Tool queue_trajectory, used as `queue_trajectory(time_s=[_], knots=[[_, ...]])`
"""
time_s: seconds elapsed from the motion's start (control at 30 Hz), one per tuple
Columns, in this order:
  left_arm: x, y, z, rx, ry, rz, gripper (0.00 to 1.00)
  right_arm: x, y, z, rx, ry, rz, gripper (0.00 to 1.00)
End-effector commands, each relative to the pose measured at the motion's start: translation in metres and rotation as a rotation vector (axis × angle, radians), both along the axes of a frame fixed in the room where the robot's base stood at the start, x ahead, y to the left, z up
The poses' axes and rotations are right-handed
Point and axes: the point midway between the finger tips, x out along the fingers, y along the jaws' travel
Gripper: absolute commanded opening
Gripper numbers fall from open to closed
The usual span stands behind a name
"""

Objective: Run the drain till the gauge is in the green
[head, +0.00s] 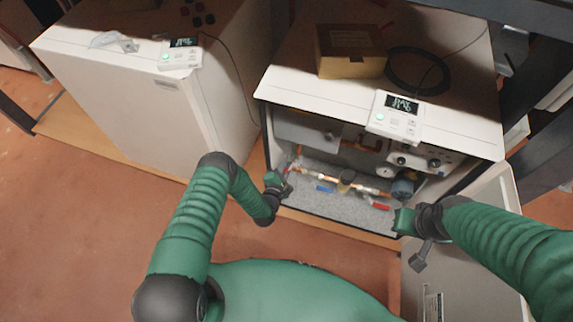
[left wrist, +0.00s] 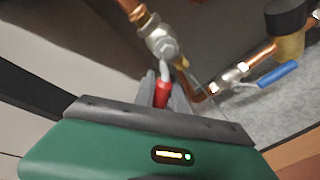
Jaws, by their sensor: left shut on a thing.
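The open heat pump cabinet (head: 365,218) has copper pipes and valves inside its lower front. My left gripper (head: 283,184) reaches the left end of this pipework. In the left wrist view its fingers are shut on a red valve handle (left wrist: 162,93), below a metal valve body (left wrist: 162,42) on a copper pipe. A small round white gauge (head: 385,171) sits at the right of the pipework; its needle and colours are too small to read. My right gripper (head: 402,221) is at the cabinet's front right corner, its fingers not clear.
A blue lever (head: 325,188) and another red lever (head: 380,206) lie along the pipe; the blue lever also shows in the left wrist view (left wrist: 278,74). A yellow box (head: 352,66) and a controller (head: 396,117) are on top. A closed white unit (head: 125,90) stands left.

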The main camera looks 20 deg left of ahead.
Motion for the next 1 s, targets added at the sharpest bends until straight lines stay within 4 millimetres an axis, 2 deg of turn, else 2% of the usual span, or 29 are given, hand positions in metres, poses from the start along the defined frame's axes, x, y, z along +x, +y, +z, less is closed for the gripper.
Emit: queue_trajectory(time_s=[0.7, 1.0], knots=[[-0.002, 0.010, 0.020, 0.489, -0.009, -0.005, 0.00, 0.000, 0.000, 0.020, 0.000, 0.000, 0.000, 0.00], [-0.002, 0.011, 0.026, 0.615, -0.013, -0.007, 0.00, 0.000, 0.000, 0.024, 0.000, 0.000, 0.000, 0.00]])
